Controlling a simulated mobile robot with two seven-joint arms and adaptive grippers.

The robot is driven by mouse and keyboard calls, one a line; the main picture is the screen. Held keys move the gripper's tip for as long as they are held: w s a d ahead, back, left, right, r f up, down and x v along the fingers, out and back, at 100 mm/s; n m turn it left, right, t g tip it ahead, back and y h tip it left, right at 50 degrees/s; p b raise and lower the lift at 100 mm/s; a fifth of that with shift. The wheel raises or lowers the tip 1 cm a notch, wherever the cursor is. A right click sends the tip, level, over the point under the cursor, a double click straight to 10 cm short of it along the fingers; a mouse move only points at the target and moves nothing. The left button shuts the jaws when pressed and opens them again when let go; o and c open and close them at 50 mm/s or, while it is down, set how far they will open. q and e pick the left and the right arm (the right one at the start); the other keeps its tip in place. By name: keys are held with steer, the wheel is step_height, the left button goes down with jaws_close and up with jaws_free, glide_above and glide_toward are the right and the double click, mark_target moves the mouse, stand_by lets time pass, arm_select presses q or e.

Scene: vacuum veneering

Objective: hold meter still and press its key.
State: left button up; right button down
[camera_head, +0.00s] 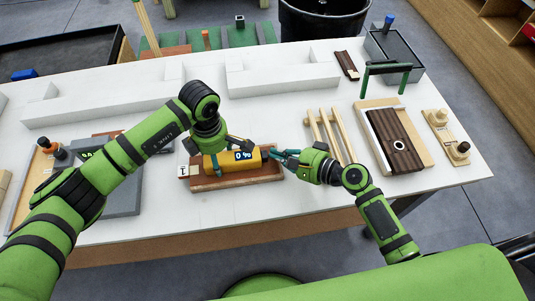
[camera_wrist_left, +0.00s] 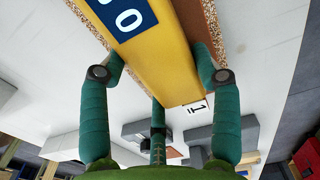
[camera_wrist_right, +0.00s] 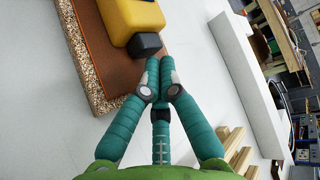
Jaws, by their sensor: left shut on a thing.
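The yellow meter (camera_head: 222,161) lies on a brown board (camera_head: 235,180); its blue display (camera_head: 243,155) reads 0 %. My left gripper (camera_head: 228,154) is shut across the meter's body, one finger on each side, as the left wrist view shows the meter (camera_wrist_left: 165,60) between them. My right gripper (camera_head: 274,154) has its fingertips together, with nothing between them. In the right wrist view they are close beside the black end piece (camera_wrist_right: 145,45) of the meter; I cannot tell whether they touch it.
A card marked 1 (camera_head: 184,171) is at the meter's left end. Wooden strips (camera_head: 330,137) stand right of my right gripper. A board with a dark veneer panel (camera_head: 396,140) lies further right. A grey slab (camera_head: 120,195) is at left. White blocks line the back.

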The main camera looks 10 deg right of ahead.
steer(key=shift+a, duration=0.45)
stand_by(0.5)
steer(key=shift+d, duration=0.95)
steer(key=shift+d, duration=2.55)
arm_select(q)
steer(key=o, duration=1.3)
steer(key=shift+c, duration=0.2)
